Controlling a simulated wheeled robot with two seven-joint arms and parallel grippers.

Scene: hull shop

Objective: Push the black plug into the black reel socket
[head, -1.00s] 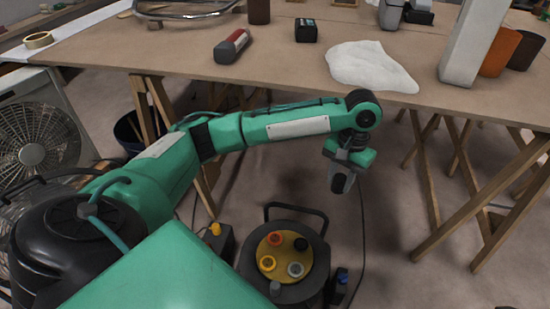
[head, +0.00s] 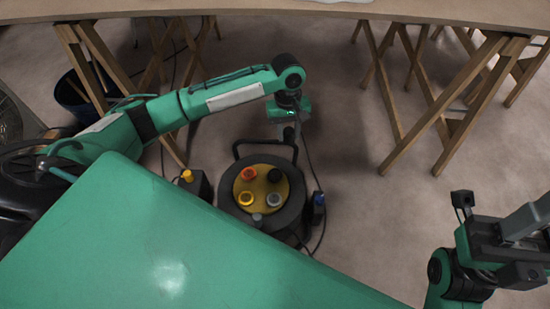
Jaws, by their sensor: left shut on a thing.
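The cable reel (head: 228,208) stands on the floor in the middle of the head view. Its yellow-brown face carries a red, a black, a yellow and a grey socket; the black reel socket (head: 274,175) is at the upper right of the face. My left gripper (head: 289,131) points down just behind the reel, beyond its handle in the picture. It is shut on a small dark thing, which looks like the black plug, mostly hidden by the gripper. My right gripper (head: 530,218) is at the right edge, apart from the reel; its fingertips are not clear.
A box with a yellow plug (head: 187,176) stands left of the reel, and a blue plug (head: 319,198) stands to its right. A dark cable runs along the reel's right side. The workbench (head: 330,10) on wooden trestles is behind.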

